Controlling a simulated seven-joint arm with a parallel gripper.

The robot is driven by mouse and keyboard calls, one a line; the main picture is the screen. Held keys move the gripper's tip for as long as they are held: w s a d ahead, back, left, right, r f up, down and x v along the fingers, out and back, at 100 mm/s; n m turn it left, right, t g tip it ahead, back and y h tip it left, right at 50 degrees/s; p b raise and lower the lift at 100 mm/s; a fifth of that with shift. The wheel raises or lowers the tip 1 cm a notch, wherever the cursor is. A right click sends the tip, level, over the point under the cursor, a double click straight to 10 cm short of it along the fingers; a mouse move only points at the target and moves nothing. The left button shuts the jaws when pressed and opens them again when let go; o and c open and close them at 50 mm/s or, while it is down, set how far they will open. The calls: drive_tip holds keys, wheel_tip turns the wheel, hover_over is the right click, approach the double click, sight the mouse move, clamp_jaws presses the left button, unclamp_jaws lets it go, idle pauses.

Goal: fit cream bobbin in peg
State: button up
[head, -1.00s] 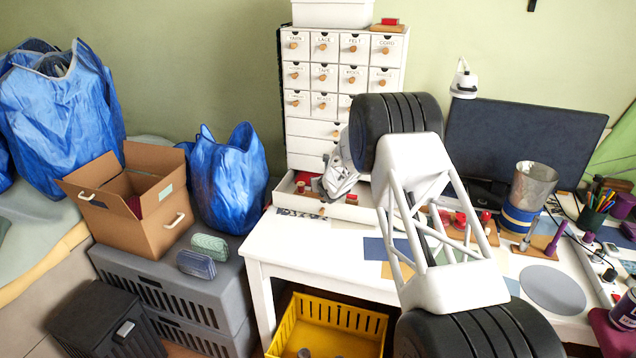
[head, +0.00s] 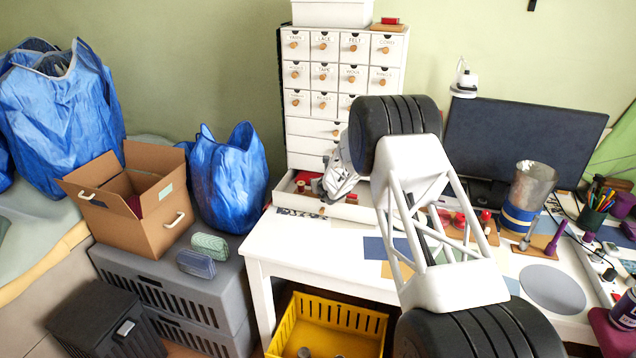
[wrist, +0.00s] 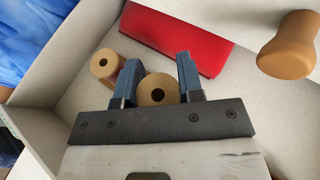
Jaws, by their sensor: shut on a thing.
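In the wrist view my gripper (wrist: 153,78) has its two blue fingers around a bobbin (wrist: 158,85) with a tan, cream-like end face and a dark centre hole. A second similar bobbin (wrist: 104,64) lies just outside the left finger. Both are in the open white drawer (wrist: 65,122). In the head view my gripper (head: 320,188) reaches down into that drawer, and its fingertips and the held bobbin are hard to make out. A purple upright peg (head: 556,239) stands on a wooden base on the table's right; I cannot tell whether it is the task's peg.
A red block (wrist: 190,36) lies in the drawer, and a wooden knob (wrist: 288,45) is at the upper right. Small red-topped items (head: 485,216) and a metal cylinder with a blue band (head: 526,195) stand on the table.

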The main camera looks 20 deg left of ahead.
drive_tip(key=shift+f, duration=0.85)
